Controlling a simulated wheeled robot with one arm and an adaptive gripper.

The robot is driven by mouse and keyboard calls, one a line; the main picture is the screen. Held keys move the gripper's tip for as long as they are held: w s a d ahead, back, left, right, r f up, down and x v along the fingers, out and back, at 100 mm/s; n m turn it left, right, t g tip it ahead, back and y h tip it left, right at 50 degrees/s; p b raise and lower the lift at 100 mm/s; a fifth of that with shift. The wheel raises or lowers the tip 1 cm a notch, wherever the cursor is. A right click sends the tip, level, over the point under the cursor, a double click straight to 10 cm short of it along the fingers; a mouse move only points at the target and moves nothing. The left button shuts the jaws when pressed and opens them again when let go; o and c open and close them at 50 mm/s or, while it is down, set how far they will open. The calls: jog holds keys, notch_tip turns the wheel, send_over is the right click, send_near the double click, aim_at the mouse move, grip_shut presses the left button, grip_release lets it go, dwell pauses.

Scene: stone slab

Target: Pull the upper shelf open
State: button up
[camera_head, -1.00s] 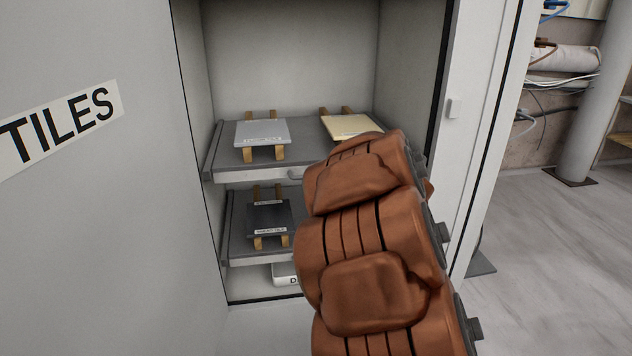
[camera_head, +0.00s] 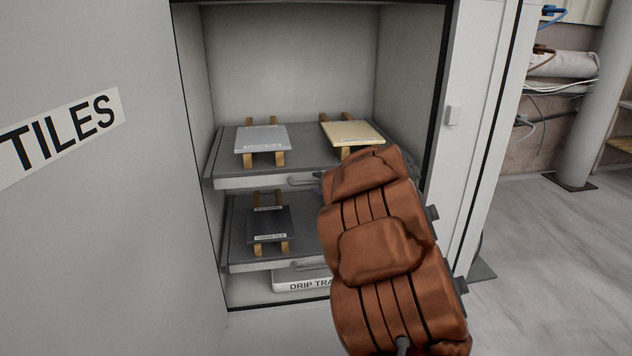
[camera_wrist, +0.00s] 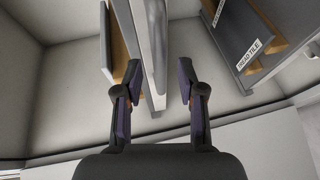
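The upper shelf (camera_head: 300,158) is a grey pull-out tray in an open cabinet, with a grey tile (camera_head: 262,138) and a cream tile (camera_head: 352,132) on wooden strips. A bar handle (camera_head: 302,182) shows on its front; the right part is hidden behind my brown-covered arm. In the head view my gripper is mostly hidden by the arm. In the wrist view my gripper (camera_wrist: 160,72) is open, with its dark fingers on either side of a pale grey bar or shelf edge (camera_wrist: 158,45). A gap shows at the right finger; contact at the left one is unclear.
A lower shelf (camera_head: 237,245) holds a dark tile (camera_head: 270,223). A white drip tray (camera_head: 290,285) lies on the cabinet floor. The cabinet's right side (camera_head: 478,120) stands close to my arm. The left panel carries a TILES label (camera_head: 60,125). Open floor (camera_head: 560,260) lies right.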

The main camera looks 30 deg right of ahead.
jog(key=shift+w+f, duration=0.25)
jog(key=shift+w, duration=1)
jog(key=shift+c, duration=0.2)
grip_shut()
